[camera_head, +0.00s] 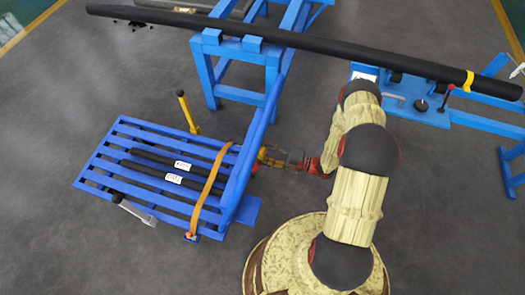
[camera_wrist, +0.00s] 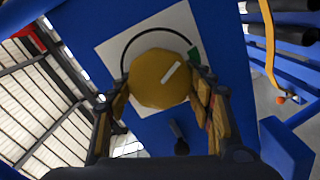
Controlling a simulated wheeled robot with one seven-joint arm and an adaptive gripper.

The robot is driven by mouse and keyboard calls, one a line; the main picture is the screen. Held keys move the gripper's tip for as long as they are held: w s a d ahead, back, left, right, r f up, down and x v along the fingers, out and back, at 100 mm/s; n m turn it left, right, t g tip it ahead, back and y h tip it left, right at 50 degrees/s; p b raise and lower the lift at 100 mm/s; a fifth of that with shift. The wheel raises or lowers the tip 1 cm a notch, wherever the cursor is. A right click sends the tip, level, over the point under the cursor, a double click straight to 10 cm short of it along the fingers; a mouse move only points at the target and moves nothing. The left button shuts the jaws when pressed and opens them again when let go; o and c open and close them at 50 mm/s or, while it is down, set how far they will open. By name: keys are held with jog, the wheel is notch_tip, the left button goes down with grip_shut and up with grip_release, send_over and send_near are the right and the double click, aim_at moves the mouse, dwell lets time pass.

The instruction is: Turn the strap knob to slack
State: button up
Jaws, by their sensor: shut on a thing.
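The strap knob (camera_wrist: 150,84) is a yellow many-sided disc with a white pointer mark toward its upper right. It sits on a white plate (camera_wrist: 118,42) with a black arc and a small green patch at the arc's right end. The pointer is directed near the green patch. My gripper (camera_wrist: 163,98) has its two fingers on either side of the knob and is shut on it. In the head view my gripper (camera_head: 265,155) reaches the blue post beside the rack. The orange strap (camera_head: 212,185) crosses the rack over two dark bars (camera_head: 160,160); it also shows in the wrist view (camera_wrist: 269,40).
The blue slatted rack (camera_head: 95,172) stands left of my arm. A yellow-handled lever (camera_head: 187,112) and a black-handled lever (camera_head: 133,209) stand by it. A long black pipe (camera_head: 330,52) lies on blue stands behind. Grey floor is clear at lower left.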

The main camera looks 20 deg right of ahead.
jog(key=n, duration=0.4)
jog(key=shift+f+n, duration=0.2)
jog(key=shift+n, duration=0.1)
jog(key=n, duration=0.3)
jog(key=shift+f+n, duration=0.15)
jog(key=shift+n, duration=0.25)
jog(key=n, duration=0.7)
jog(key=shift+f, duration=0.2)
jog(key=n, duration=0.3)
jog(key=shift+w+d+f+n+b, duration=0.1)
jog(key=shift+w+n+b, duration=0.05)
jog(key=shift+n+b, duration=0.2)
jog(key=n, duration=0.3)
jog(key=shift+d+n, duration=0.1)
jog(key=shift+n, duration=0.25)
jog(key=n, duration=0.3)
jog(key=shift+w+n+b, duration=0.15)
jog(key=shift+n+b, duration=0.15)
jog(key=shift+b, duration=0.1)
jog(key=shift+w+d+n, duration=0.1)
jog(key=shift+n, duration=1.8)
